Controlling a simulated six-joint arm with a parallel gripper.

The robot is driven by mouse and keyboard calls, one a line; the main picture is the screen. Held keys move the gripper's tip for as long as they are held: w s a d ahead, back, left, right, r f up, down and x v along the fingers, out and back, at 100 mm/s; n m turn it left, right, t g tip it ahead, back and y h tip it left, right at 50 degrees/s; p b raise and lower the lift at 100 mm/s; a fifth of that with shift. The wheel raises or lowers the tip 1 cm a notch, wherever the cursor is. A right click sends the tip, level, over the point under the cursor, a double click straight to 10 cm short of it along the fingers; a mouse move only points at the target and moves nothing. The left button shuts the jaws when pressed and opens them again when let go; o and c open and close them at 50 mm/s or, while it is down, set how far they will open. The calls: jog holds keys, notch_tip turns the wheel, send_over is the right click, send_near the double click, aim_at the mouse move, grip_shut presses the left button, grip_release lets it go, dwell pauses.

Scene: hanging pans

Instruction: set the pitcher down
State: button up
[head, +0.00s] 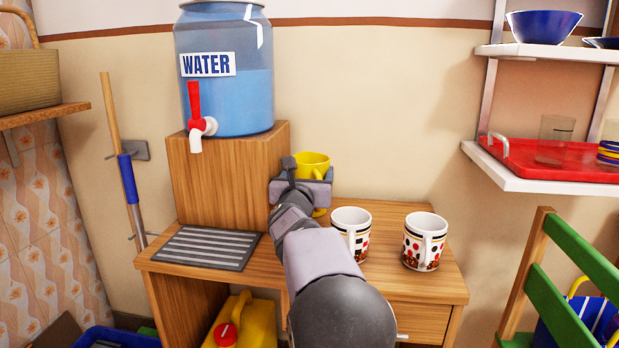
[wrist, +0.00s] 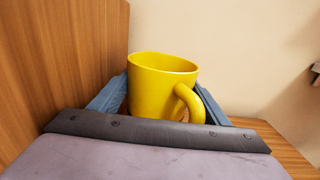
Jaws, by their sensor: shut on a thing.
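The yellow pitcher (head: 312,160) looks like a mug with one handle. My gripper (head: 303,184) is shut on it, beside the right side of the wooden block. In the wrist view the pitcher (wrist: 158,85) stands upright between the two fingers of my gripper (wrist: 158,98), its handle toward the right and the camera. The gripper hides most of its lower part in the head view. I cannot tell whether its base touches the wooden table (head: 385,213).
A water dispenser (head: 225,95) with a red tap stands on the wooden block (head: 225,185). A striped grey mat (head: 207,247) lies at the table's left.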

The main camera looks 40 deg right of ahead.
jog(key=o, duration=0.9)
jog(key=v, duration=1.2)
jog(key=shift+r, duration=0.1)
jog(key=shift+p, duration=0.3)
